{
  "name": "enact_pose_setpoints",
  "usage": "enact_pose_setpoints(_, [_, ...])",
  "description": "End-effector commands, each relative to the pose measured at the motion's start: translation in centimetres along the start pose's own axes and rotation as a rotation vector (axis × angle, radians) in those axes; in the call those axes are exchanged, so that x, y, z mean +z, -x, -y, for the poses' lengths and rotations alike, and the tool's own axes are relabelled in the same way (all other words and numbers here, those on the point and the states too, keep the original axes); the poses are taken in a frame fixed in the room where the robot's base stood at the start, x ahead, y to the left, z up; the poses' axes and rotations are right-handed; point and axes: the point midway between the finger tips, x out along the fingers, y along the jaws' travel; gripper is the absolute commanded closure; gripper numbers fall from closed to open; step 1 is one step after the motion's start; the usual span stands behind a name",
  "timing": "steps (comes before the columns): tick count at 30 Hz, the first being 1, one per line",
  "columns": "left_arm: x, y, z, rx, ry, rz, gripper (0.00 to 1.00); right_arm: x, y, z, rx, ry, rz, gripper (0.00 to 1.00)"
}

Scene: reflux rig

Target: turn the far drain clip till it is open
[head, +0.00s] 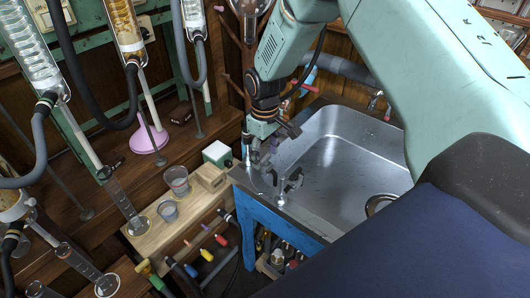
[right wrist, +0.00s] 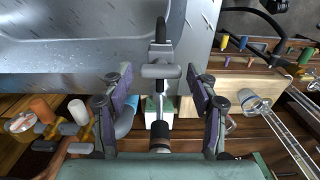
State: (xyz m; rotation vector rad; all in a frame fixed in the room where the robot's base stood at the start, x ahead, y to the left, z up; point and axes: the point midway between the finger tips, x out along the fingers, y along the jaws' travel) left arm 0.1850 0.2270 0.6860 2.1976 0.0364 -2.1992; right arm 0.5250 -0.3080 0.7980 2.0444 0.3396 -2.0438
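My right gripper (head: 264,158) is over the corner of the steel sink, pointing down. In the right wrist view its two fingers (right wrist: 160,98) are spread apart. Between them is a dark metal fitting with a grey crossbar (right wrist: 160,71), which looks like a drain clip; I see a gap on each side of it. A similar small metal fitting (head: 290,184) stands at the sink's near corner in the head view. The gripper partly hides what is beneath it, so I cannot tell which clip is the far one or how far it is turned. My left gripper is not in view.
The steel sink (head: 335,150) sits in a blue frame (head: 265,212). A wooden bench with beakers (head: 176,180) lies left of it, with coloured-handled tools (head: 206,254) below. Glass condensers (head: 125,28) and dark hoses hang at upper left. The sink basin has free room.

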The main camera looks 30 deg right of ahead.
Motion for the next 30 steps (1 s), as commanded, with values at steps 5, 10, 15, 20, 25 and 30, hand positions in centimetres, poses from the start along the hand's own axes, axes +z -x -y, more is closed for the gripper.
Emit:
enact_pose_setpoints(5, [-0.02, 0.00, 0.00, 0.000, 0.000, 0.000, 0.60, 0.02, -0.01, 0.02, 0.000, 0.000, 0.001, 0.59])
enact_pose_setpoints(10, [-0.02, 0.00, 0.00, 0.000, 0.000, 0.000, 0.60, 0.02, 0.02, 0.02, 0.000, 0.000, 0.001, 0.74])
enact_pose_setpoints(15, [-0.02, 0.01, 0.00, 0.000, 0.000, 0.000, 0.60, 0.03, 0.03, 0.02, 0.000, 0.000, 0.001, 0.86])
enact_pose_setpoints(20, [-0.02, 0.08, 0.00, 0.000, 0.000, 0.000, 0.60, 0.03, 0.06, 0.01, 0.000, 0.010, 0.001, 0.86])
enact_pose_setpoints(25, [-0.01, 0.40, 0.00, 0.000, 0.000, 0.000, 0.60, 0.01, 0.14, 0.00, 0.000, 0.060, 0.000, 0.86])
enact_pose_setpoints(30, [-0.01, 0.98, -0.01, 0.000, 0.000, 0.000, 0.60, 0.01, 0.18, -0.01, 0.001, 0.168, 0.000, 0.86])
